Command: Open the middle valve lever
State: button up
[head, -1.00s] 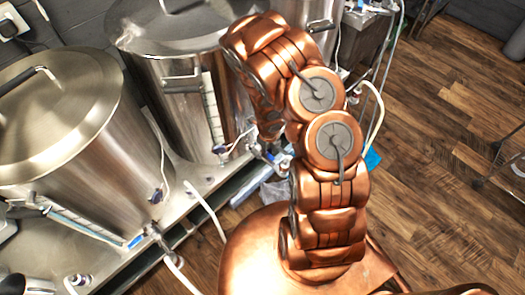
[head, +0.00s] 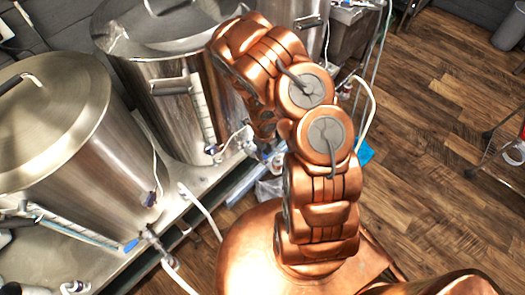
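The middle steel kettle (head: 165,90) stands at the upper centre-left with a lid and a side handle. At its lower right is a valve area (head: 262,149) with small blue and pale parts, partly hidden by my copper arm. The lever there cannot be made out clearly. The left kettle (head: 75,150) has a valve with a blue lever (head: 131,246) at its lower front. My arm bends over and its far end comes down beside the middle kettle, close to that valve area in the picture. The fingers of my gripper cannot be made out, nor whether they touch anything.
A third steel vessel (head: 303,17) stands behind my arm. White hoses (head: 202,212) hang in front of the kettle stand (head: 205,183). A blue item (head: 365,152) lies right of my arm. Wooden floor (head: 430,150) is open at right, with a wire rack (head: 503,150) at the edge.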

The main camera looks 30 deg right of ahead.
jog(key=shift+o, duration=0.3)
jog(key=shift+w+a, duration=0.15)
jog(key=shift+a, duration=0.1)
jog(key=shift+r, duration=0.15)
jog(key=shift+w+r, duration=0.1)
jog(key=shift+r, duration=0.5)
notch_tip(320, 180, up, 11)
jog(key=shift+f, duration=0.2)
dwell(0.3)
